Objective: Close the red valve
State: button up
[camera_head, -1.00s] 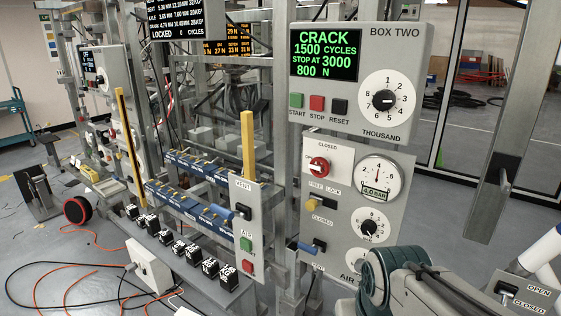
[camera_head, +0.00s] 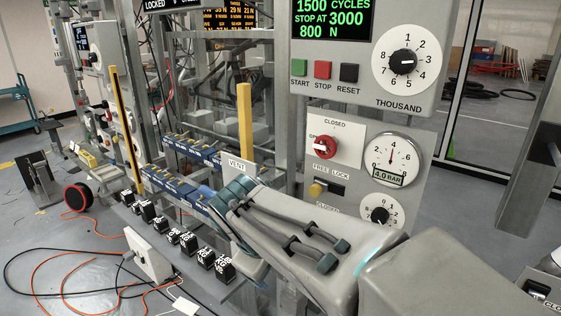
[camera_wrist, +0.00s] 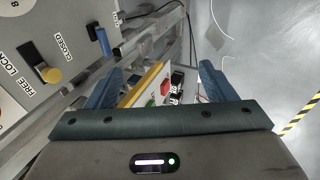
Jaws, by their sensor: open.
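The red valve (camera_head: 323,147) is a round red knob with a white mark on the lower grey panel (camera_head: 345,133), left of the pressure gauge. CLOSED is printed above it, and a partly covered label, seemingly OPEN, is at its left. Its white mark faces left, away from CLOSED. The valve is not seen in the wrist view. My gripper (camera_wrist: 160,88) is open and empty in the wrist view, its two blue fingers apart. In the head view my arm crosses in front of the panel's lower part, and its end is left of and below the valve; the fingertips are hidden.
The yellow FREE/LOCK knob (camera_wrist: 47,74) and a blue lever (camera_wrist: 102,40) are left of my fingers. A small panel with red and green buttons (camera_wrist: 153,94) shows between them. The gauge (camera_head: 393,158) reads 4.0 BAR. A yellow post (camera_head: 244,127) stands near my arm.

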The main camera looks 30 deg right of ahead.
jog(key=w+d+n+h+b, duration=0.4)
jog(key=d+b, duration=0.1)
jog(key=n+t+h+b, duration=0.3)
jog(key=n+h+b, duration=0.4)
jog(key=h+b, duration=0.15)
send_near(324, 148)
jog(key=b+x, duration=0.1)
jog(key=x, duration=1)
jog(key=shift+w+d, duration=0.15)
jog(key=shift+d, duration=0.05)
jog(key=c, duration=1)
